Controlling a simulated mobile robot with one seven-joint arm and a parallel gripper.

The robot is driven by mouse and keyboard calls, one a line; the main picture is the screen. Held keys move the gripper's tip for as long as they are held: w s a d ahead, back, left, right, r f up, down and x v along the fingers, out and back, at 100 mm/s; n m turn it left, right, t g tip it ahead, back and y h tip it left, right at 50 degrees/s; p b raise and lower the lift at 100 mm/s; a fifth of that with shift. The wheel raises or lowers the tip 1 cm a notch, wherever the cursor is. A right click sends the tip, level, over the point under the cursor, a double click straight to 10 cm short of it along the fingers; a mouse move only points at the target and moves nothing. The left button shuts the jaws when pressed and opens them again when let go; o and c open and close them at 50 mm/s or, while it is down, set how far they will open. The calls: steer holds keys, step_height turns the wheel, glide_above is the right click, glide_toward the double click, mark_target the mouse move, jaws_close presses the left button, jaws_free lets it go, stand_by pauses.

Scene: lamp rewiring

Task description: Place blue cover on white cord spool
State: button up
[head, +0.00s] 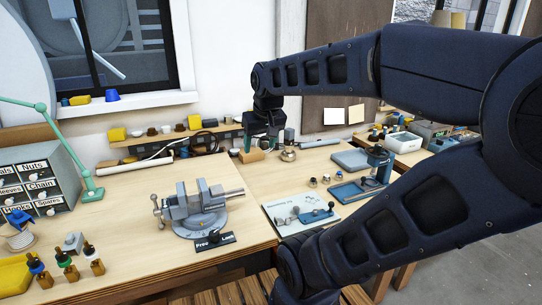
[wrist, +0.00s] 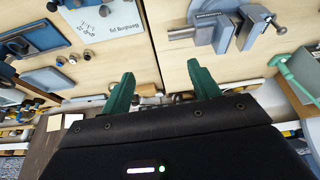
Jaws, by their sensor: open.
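A blue piece that looks like the blue cover (head: 17,217) is at the left edge of the bench in the head view. It sits at the top of the white cord spool (head: 20,241), looking somewhat tilted; I cannot tell whether it is fully seated. My gripper (head: 260,145) is far to the right, above the back of the bench near a tan block. Its green fingers are apart and empty; in the wrist view the gripper (wrist: 160,76) has only bench between its fingertips. The spool and cover are not clearly visible in the wrist view.
A grey vise (head: 195,208) stands mid-bench, also in the wrist view (wrist: 225,28). A drawer cabinet (head: 40,180) and green lamp arm (head: 78,150) are behind the spool. Several small bottles (head: 66,270) and a yellow item (head: 14,276) are in front. A blue bending jig (head: 318,215) is right.

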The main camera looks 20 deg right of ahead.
steer(key=shift+m, duration=0.3)
steer(key=s+f, duration=0.1)
steer(key=s+d+f, duration=0.1)
steer(key=s+d, duration=0.1)
steer(key=shift+s+f, duration=0.35)
steer(key=shift+f, duration=0.05)
stand_by(0.8)
